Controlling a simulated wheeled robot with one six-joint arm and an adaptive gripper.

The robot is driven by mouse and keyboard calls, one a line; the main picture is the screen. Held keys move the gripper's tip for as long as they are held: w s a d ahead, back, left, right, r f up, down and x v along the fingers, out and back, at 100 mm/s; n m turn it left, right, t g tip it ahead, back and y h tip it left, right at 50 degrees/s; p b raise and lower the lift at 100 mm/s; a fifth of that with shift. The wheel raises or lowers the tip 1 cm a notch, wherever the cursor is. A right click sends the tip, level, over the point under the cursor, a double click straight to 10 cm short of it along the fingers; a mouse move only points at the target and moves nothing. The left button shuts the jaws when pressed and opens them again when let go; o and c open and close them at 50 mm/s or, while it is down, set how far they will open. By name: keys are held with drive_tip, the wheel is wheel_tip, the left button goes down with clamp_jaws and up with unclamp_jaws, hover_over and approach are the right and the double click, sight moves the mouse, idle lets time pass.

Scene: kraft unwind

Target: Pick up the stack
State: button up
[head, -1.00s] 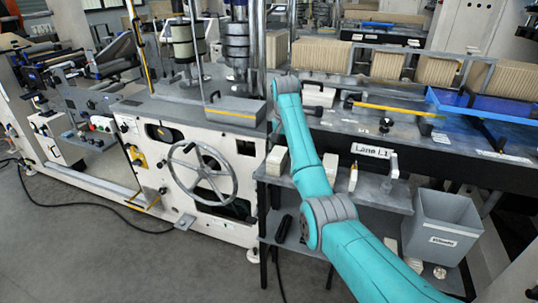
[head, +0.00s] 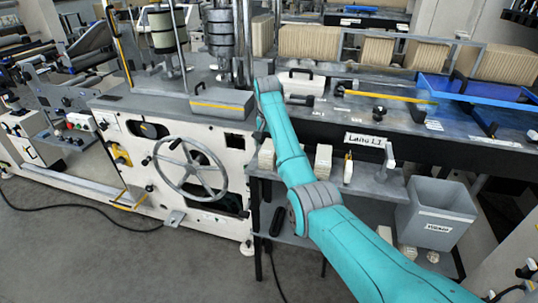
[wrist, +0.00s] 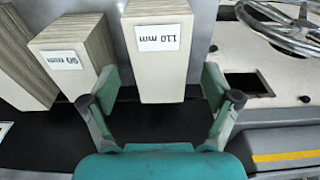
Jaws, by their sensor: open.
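A pale stack labelled "110 mm" (wrist: 160,65) stands at the top middle of the wrist view, its label upside down. A stack labelled "90 mm" (wrist: 72,55) stands left of it, slightly apart. My gripper (wrist: 162,100) is open and empty, its teal fingers spread to either side of the 110 mm stack's near end. I cannot tell if either finger touches a stack. In the head view my gripper is hidden behind my teal arm. Pale stacks show on the shelf there, one left of my arm (head: 266,156) and one right of it (head: 324,158).
A white machine with a handwheel (head: 190,168) stands left of the shelf (head: 378,186). A grey bin (head: 436,212) is at the right. A "Lane L1" sign (head: 365,141) is on the dark bench edge above the shelf. Larger kraft stacks (head: 308,42) line the back.

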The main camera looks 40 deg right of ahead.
sight(269, 146)
wheel_tip(269, 146, down, 4)
drive_tip(key=shift+w+f, duration=0.1)
drive_tip(key=c, duration=1.3)
drive_tip(key=shift+c, duration=0.2)
